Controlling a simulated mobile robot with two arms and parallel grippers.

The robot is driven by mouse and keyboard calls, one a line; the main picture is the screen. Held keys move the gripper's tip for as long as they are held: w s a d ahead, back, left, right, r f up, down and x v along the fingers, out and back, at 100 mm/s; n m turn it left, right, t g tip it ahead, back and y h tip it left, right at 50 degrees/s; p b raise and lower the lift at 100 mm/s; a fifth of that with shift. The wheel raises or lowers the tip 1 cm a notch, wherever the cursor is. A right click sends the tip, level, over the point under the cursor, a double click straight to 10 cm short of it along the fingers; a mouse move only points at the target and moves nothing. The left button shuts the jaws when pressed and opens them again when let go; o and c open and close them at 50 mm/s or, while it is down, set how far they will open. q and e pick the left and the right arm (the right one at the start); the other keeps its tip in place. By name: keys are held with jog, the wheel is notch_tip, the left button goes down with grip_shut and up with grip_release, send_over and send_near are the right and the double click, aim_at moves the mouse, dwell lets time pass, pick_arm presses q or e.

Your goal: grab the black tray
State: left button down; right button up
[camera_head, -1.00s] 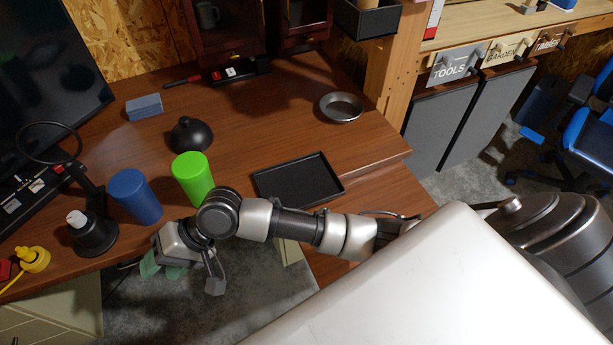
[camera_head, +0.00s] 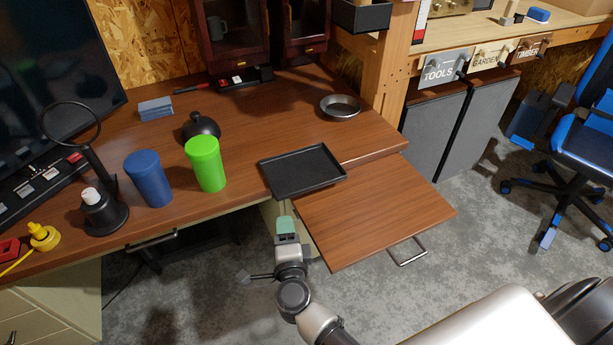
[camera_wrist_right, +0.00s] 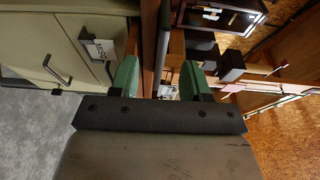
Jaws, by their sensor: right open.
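The black tray (camera_head: 301,171) is a shallow rectangle lying flat on the brown desk, close to its front edge. It looks empty. My right gripper (camera_head: 286,222) is in front of the desk edge, nearer to me than the tray and apart from it. In the right wrist view my right gripper (camera_wrist_right: 158,75) shows two green fingers spread with a gap between them. My left gripper is not in view.
A green cup (camera_head: 206,164) and a blue cup (camera_head: 149,180) stand left of the tray. A metal bowl (camera_head: 340,107) sits behind it. A pulled-out wooden board (camera_head: 375,210) with a handle juts out at right. A black domed object (camera_head: 200,128) stands farther back.

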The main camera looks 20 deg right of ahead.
aim_at(285, 198)
jog(key=x, duration=0.9)
jog(key=shift+s+d+r, duration=0.15)
jog(key=shift+d+r, duration=0.1)
jog(key=shift+d, duration=0.15)
jog(key=shift+w, duration=0.45)
jog(key=shift+r, duration=0.1)
grip_shut()
